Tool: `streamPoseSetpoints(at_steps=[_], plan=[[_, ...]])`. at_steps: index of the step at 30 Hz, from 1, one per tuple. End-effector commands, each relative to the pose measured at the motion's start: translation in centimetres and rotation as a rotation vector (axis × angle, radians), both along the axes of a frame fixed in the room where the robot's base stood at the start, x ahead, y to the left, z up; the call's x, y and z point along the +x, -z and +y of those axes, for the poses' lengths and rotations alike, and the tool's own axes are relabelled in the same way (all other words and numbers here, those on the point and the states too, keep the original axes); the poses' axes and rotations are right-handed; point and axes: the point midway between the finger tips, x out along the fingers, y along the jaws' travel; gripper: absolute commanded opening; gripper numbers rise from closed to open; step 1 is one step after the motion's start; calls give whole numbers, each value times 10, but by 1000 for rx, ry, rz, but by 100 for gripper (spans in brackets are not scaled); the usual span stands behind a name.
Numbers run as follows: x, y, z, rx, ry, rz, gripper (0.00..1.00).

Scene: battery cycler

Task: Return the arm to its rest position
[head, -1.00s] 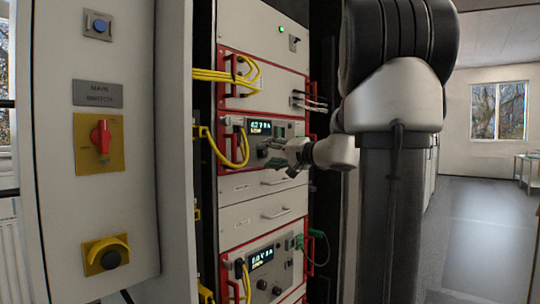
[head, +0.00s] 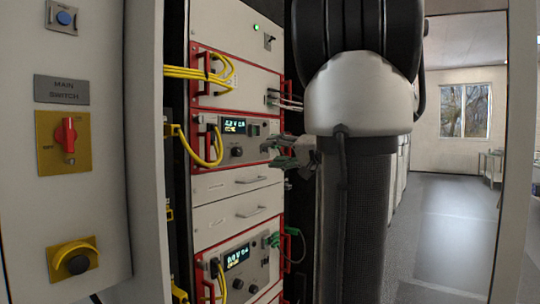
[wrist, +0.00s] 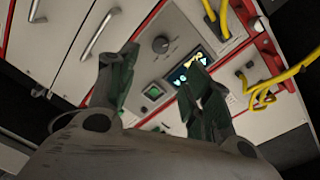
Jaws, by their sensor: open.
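My gripper (head: 284,152) is open and empty in front of the upper red-framed cycler unit in the head view. Its green-tipped fingers point left toward the panel; part of my arm hides what is behind. In the wrist view the two open fingers (wrist: 160,92) frame the unit's panel, with a lit display (wrist: 192,68), a dark knob (wrist: 161,45) and a green button (wrist: 154,91). I see no contact with the panel, though the exact gap is hard to tell.
A cabinet door with a red main switch (head: 65,134) stands at the left. Yellow cables (head: 202,158) hang from the rack front. A lower unit with a display (head: 236,256) has a green connector beside it. The floor (head: 440,240) at right is open.

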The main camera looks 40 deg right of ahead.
Motion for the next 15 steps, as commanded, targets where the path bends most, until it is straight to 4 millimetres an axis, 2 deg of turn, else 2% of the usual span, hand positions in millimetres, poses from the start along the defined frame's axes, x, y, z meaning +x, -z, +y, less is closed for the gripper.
streamPoseSetpoints(at_steps=[10, 11, 14, 15], plan=[[1, 1, -2, 43, 9, 18, 50], [0, 6, -4, 64, 17, 46, 50], [-15, 49, -8, 107, 36, 215, 50], [-25, 70, -9, 118, 47, 296, 50]])
